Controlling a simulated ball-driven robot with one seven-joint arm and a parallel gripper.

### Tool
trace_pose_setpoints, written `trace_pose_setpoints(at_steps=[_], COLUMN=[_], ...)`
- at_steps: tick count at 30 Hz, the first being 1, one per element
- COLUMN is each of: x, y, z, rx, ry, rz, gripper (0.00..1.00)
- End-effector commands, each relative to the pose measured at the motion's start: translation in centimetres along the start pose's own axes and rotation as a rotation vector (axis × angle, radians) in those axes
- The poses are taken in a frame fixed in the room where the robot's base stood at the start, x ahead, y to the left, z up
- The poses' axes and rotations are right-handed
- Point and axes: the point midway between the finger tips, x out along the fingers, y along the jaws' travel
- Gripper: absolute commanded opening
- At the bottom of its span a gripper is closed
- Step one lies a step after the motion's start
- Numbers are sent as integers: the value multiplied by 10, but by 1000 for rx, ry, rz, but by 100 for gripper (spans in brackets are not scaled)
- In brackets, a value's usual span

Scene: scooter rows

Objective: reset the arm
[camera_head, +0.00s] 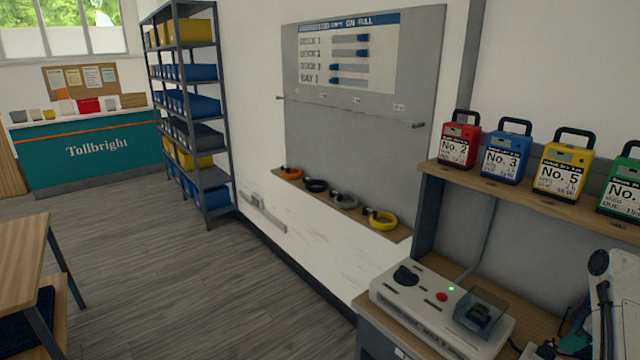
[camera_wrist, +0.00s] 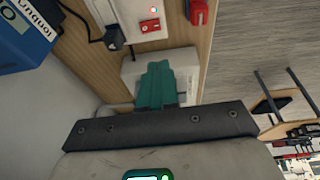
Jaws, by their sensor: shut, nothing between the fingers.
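My gripper (camera_wrist: 160,84) shows in the wrist view as two teal fingers pressed together, with nothing between them. It points at a pale grey box on a wooden surface and overlaps that box in the picture. Whether it touches the box I cannot tell. In the head view my white arm is at the lower right edge, folded close to the bench. A teal part of it shows low down there, partly cut off by the frame.
A charger unit (camera_head: 430,305) with a red button and a green light stands on the bench. Batteries No. 2 (camera_head: 460,140), No. 3 (camera_head: 507,150) and No. 5 (camera_head: 560,168) stand on the shelf above, beside a green one (camera_head: 620,188). The floor (camera_head: 200,290) at left is open.

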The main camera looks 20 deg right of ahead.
Motion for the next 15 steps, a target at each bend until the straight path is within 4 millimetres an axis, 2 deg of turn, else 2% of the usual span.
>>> trace_pose_setpoints(at_steps=[2,5,9,15], x=[18,47,90,125], y=[-19,-57,-131,-236], z=[-7,-17,-25,-12], rx=[10,46,124,234], ry=[-7,-22,-54,-107], rz=[-14,-29,-44,-43], gripper=[0,0,0,0])
